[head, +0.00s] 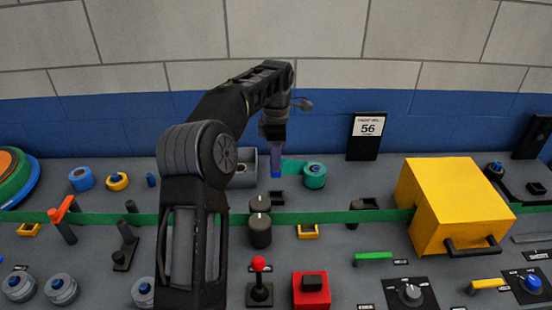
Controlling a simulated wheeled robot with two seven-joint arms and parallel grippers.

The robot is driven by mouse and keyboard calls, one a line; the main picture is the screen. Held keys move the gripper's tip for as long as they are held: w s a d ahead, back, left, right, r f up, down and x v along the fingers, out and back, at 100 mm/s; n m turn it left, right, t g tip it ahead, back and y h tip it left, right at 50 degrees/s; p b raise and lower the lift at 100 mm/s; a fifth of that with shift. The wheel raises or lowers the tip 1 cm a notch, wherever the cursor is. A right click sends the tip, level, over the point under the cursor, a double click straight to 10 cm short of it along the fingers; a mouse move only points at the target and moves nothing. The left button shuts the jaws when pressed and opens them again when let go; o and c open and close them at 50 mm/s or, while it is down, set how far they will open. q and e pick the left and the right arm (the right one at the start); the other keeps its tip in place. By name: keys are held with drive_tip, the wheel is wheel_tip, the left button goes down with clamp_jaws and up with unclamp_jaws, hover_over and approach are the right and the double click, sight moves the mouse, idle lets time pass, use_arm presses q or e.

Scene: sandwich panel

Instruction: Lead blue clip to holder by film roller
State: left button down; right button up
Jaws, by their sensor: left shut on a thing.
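My left gripper (274,132) points down at the back of the panel, shut on the blue clip (276,166). The clip hangs upright, at the left end of a short green film (294,167) that runs from a green roll with a blue core (314,176). A small dark holder (277,198) sits just below the clip in the picture; whether they touch is unclear. Dark rollers (260,232) stand by the long green band (340,217). An orange-yellow holder (307,232) lies right of the rollers. My right gripper is out of view.
A yellow box (455,205) with a dark handle covers part of the band at right. A red-knobbed lever (259,283) and a red block (311,291) stand in front. A "56" sign (367,131) stands at the back. My left arm hides part of the panel.

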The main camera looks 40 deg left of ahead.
use_arm(q)
drive_tip(key=shift+r, duration=0.4)
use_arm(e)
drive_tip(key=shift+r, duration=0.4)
use_arm(q)
drive_tip(key=shift+d+f+m, duration=0.2)
drive_tip(key=shift+d+m, duration=0.2)
drive_tip(key=shift+d, duration=0.05)
drive_tip(key=s+d+f+m, duration=0.2)
drive_tip(key=d+f+m, duration=0.1)
drive_tip(key=d+m, duration=0.8)
drive_tip(key=s+d+f+m, duration=0.2)
drive_tip(key=d+f+m, duration=0.1)
drive_tip(key=d+m, duration=0.8)
drive_tip(key=m, duration=0.2)
drive_tip(key=shift+d+f+m, duration=0.2)
drive_tip(key=shift+d+m, duration=0.05)
drive_tip(key=shift+m, duration=0.05)
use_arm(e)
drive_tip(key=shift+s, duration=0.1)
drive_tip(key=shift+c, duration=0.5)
